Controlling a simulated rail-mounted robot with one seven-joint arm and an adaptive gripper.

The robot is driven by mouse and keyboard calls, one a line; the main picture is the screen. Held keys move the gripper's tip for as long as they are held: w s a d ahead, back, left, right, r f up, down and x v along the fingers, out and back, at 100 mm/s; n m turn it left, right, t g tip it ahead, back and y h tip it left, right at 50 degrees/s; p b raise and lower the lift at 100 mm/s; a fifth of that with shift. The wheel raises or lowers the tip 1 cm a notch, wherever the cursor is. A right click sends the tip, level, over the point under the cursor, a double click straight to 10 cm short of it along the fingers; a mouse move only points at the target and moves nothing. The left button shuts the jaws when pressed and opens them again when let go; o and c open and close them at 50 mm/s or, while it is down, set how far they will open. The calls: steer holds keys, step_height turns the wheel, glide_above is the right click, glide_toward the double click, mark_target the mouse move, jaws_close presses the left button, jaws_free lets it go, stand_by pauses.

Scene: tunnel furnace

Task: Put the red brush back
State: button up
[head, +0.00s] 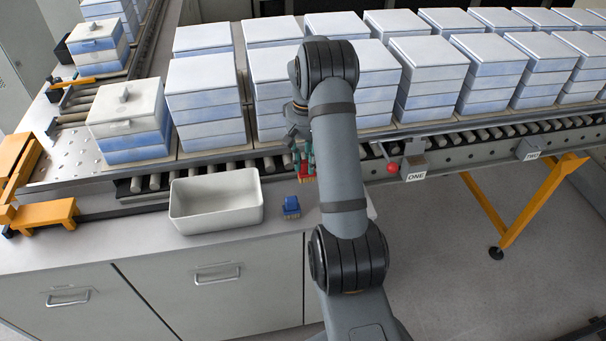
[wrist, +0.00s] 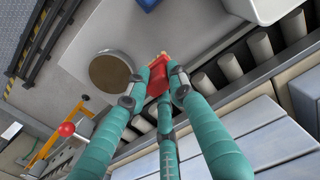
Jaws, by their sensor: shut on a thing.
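The red brush (head: 306,170) is in my gripper (head: 302,150), at the counter's back edge beside the roller conveyor. In the wrist view the teal fingers of my gripper (wrist: 159,82) are closed around the red brush (wrist: 157,80), with its tan bristles at the far end. It appears held above the counter; the exact gap cannot be told. A blue brush (head: 291,207) lies on the counter right of the white bin (head: 216,204). Its edge also shows at the top of the wrist view (wrist: 147,4). My arm hides the counter's right part in the head view.
A round brown-topped dish (wrist: 112,71) stands on the counter (wrist: 140,35). Stacked blue-and-white boxes (head: 205,100) line the conveyor behind. A red knob (head: 393,168) sits by the ONE sign (head: 416,174). Orange brackets (head: 45,215) stand at the left. The front counter is clear.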

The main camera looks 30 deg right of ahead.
mark_target(303, 173)
steer(key=shift+s+a+f, duration=0.2)
steer(key=shift+a+f, duration=0.15)
steer(key=shift+a, duration=0.05)
step_height(303, 173, down, 3)
steer(key=shift+f+p, duration=0.15)
steer(key=shift+p, duration=0.55)
steer(key=shift+f, duration=0.3)
steer(key=shift+f, duration=0.2)
steer(key=o, duration=1)
steer(key=shift+r, duration=0.1)
step_height(303, 173, up, 12)
steer(key=shift+r+b, duration=0.15)
steer(key=shift+b, duration=0.45)
